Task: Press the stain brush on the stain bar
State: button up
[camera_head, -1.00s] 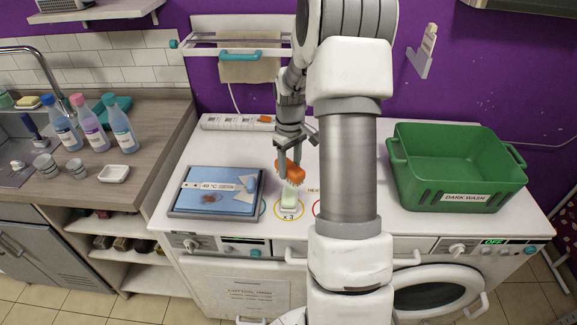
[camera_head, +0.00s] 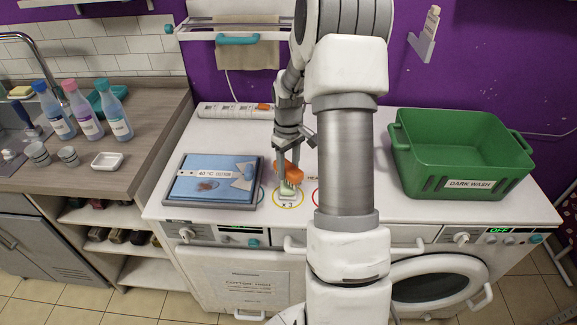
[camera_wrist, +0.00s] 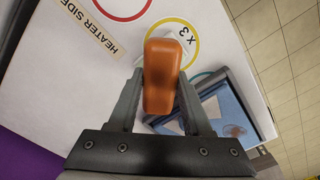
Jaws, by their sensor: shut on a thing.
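My gripper (camera_wrist: 160,95) is shut on the orange stain brush (camera_wrist: 163,75). In the head view the brush (camera_head: 289,171) hangs from the fingers with its underside down at the pale green stain bar (camera_head: 287,188). The bar sits in a small white holder inside the yellow ring marked "x 3". The brush overlaps the top of the bar; I cannot tell if they touch or a thin gap is left. In the wrist view the brush hides the bar, and only a white edge shows around it.
A tray with a blue stained cloth (camera_head: 208,186) lies just left of the bar. A green "DARK WASH" basket (camera_head: 462,150) stands at the right. A white power strip (camera_head: 232,110) lies behind. Several bottles stand on the left counter.

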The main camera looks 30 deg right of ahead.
aim_at(288, 166)
jog(key=shift+f+b, duration=0.35)
jog(key=shift+f, duration=0.25)
dwell(1.6)
jog(key=shift+r+p, duration=2.6)
jog(key=shift+r, duration=1)
